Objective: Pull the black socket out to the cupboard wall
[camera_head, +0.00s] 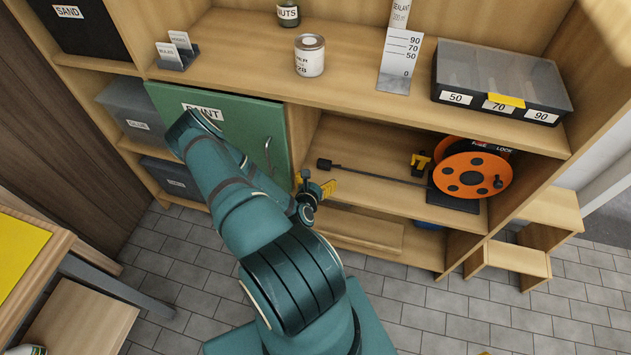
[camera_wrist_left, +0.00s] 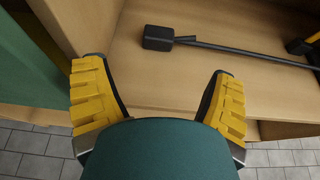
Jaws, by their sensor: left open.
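The black socket (camera_head: 324,164) is a small dark block at the left end of a black cable (camera_head: 375,175). It lies on the open shelf, just right of the divider wall (camera_head: 303,128) beside the green cupboard door (camera_head: 235,125). The cable runs right to an orange reel (camera_head: 472,175). In the left wrist view the socket (camera_wrist_left: 158,38) lies ahead of the fingertips, apart from them. My left gripper (camera_head: 316,187) is open and empty at the shelf's front edge; its yellow fingers (camera_wrist_left: 158,72) are spread. My right gripper is not in view.
A yellow-and-black tool (camera_head: 420,162) stands beside the reel. Above are a tin (camera_head: 310,55), a white scale card (camera_head: 400,60) and a black divided box (camera_head: 500,80). A small wooden step (camera_head: 525,245) stands right. The shelf around the socket is clear.

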